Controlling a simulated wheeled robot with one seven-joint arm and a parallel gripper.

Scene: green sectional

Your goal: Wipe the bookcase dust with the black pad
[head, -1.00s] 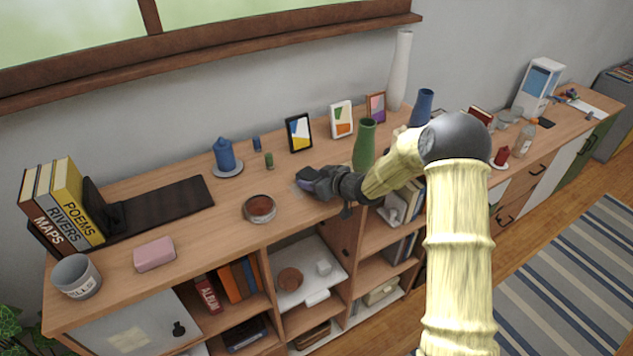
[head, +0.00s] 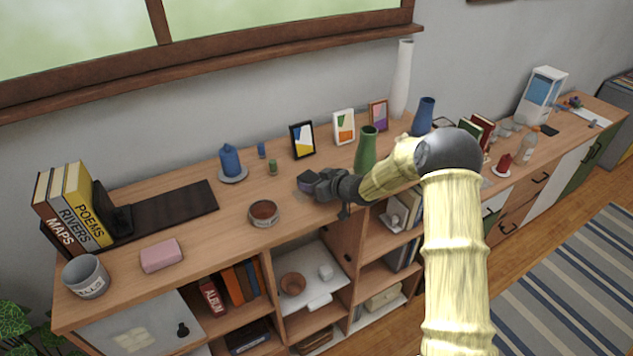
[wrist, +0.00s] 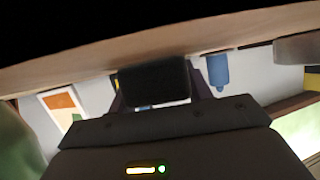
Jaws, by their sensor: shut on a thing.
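My gripper (head: 314,182) is shut on the black pad (head: 306,181), a small dark block at its fingertips. In the wrist view the pad (wrist: 155,82) is dark and held between the fingers, close to the wooden surface. The pad is low at the bookcase top (head: 205,245); whether it touches the wood I cannot tell. I cannot make out dust; any under the pad and gripper is hidden.
A green vase (head: 366,150) stands just right of my gripper, and a brown bowl (head: 264,213) stands to its left. Picture frames (head: 302,140) stand behind. A blue candle (head: 231,160), a pink block (head: 161,255) and books (head: 75,208) are further left. Bare wood lies between bowl and gripper.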

